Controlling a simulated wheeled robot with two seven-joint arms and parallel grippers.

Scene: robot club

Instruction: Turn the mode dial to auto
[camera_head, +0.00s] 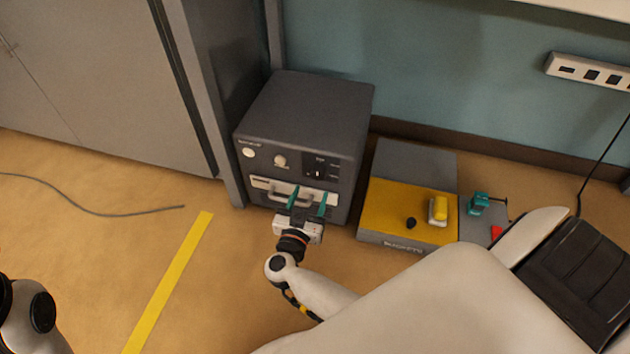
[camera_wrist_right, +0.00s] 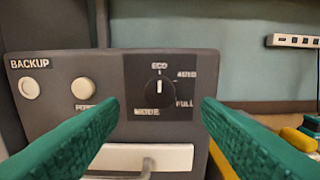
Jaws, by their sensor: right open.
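The mode dial (camera_wrist_right: 158,88) is a small black knob on a dark square plate on the front of a dark grey backup unit (camera_head: 308,105). In the right wrist view its white mark points up, towards the ECO label. A label that looks like AUTO is at the upper right, FULL at the lower right and MODE below. The dial (camera_head: 318,174) also shows in the head view. My right gripper (camera_head: 309,200) is open and empty, its teal fingers in front of the unit, below the dial. In the wrist view the dial appears between the fingers, apart from them.
A round white button (camera_wrist_right: 29,88) and a cream knob (camera_wrist_right: 84,89) are left of the dial; a drawer handle (camera_head: 290,197) is below. A yellow-topped box (camera_head: 390,212) with small items stands right of the unit. A power strip (camera_head: 590,74) is on the wall.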

